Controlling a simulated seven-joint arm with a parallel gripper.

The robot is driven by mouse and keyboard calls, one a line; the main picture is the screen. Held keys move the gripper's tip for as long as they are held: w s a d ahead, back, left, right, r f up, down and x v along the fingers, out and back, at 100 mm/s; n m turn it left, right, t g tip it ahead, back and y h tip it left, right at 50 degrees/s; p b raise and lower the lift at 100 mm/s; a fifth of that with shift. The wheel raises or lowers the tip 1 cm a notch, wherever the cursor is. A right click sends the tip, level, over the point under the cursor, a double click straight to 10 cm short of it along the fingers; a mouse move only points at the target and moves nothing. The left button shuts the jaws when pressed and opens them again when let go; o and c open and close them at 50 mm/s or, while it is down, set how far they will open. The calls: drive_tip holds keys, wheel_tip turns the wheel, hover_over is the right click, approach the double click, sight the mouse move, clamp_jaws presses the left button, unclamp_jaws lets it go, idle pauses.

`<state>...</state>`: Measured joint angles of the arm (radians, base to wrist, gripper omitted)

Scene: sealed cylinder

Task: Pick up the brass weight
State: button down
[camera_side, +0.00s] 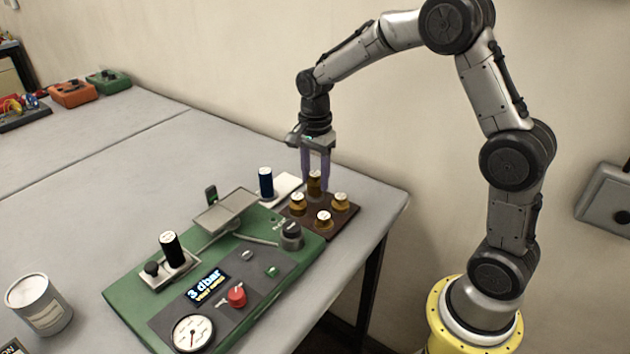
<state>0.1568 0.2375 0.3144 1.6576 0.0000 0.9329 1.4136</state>
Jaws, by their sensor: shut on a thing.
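Several brass weights sit on a dark brown block (350,215) at the right end of the green apparatus. My gripper (315,183) points straight down over the back of the block, with its purple fingers shut on the rearmost brass weight (314,185). The fingers partly hide this weight, and I cannot tell whether it is clear of the block. The other brass weights stand in front of it: one at left (298,204), one at right (340,202) and one at front (323,219).
The green apparatus (120,291) carries a grey plate (226,210), a black cylinder (171,249), a red knob (236,296) and a gauge (193,333). A blue cylinder (265,183) stands left of my gripper. A white can (40,305) is at front left.

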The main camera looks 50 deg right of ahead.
drive_tip(key=s+a+r, duration=0.2)
drive_tip(key=s+r, duration=0.9)
drive_tip(key=s, duration=0.3)
drive_tip(key=shift+r, duration=0.4)
